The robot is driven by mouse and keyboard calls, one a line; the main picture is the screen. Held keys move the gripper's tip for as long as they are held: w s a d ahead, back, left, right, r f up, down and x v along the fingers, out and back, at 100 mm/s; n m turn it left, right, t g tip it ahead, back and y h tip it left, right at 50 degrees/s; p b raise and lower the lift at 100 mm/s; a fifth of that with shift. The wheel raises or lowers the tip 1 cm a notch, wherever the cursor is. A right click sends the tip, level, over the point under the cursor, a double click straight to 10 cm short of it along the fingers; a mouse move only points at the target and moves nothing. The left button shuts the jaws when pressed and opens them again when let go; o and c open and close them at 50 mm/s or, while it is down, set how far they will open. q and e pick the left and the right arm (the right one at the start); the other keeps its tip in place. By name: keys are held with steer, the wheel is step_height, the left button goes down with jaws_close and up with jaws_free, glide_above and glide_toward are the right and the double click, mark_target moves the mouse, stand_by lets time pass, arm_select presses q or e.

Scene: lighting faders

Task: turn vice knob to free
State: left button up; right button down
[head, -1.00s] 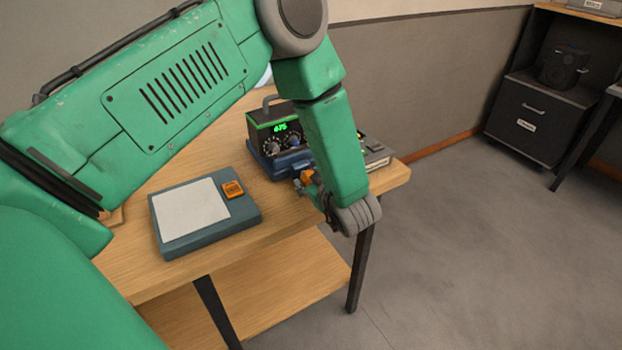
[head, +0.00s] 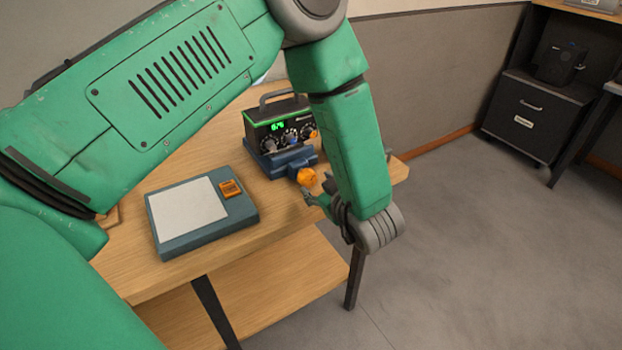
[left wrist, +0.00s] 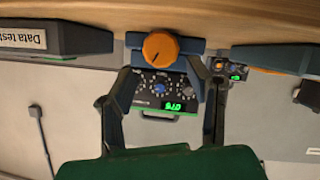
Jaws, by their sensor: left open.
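The orange vice knob (head: 307,177) sits on the front of a small blue vice (head: 272,165) near the table's right end. In the left wrist view the knob (left wrist: 160,46) is round with a dark pointer line, on the blue vice body (left wrist: 193,46). My left gripper (head: 313,199) is in front of the knob, apart from it. In the left wrist view its two fingers (left wrist: 162,68) are spread wide, with the knob ahead between their lines and nothing held. My right gripper is out of view.
A black instrument (head: 283,122) with a green-lit display and dials stands at the vice. A teal box with a pale panel (head: 190,215) and an orange switch (head: 231,189) lies to the left. The wooden table's (head: 255,236) front edge is below the gripper.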

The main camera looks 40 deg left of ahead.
mark_target(311, 180)
arm_select(q)
steer(key=v, duration=0.5)
steer(key=shift+d, duration=0.1)
steer(key=shift+o, duration=1.4)
steer(key=w+a+f+m+g+b, duration=0.1)
steer(key=a, duration=0.2)
steer(key=w+a+f+m+b, duration=0.1)
steer(key=w+a+f+b, duration=0.1)
steer(key=w+a+f+m+g+y+b, duration=0.1)
steer(key=a+m, duration=0.1)
steer(key=a, duration=0.1)
steer(key=shift+w+a+f+g, duration=0.15)
steer(key=shift+w+a+g, duration=0.15)
steer(key=shift+w, duration=0.1)
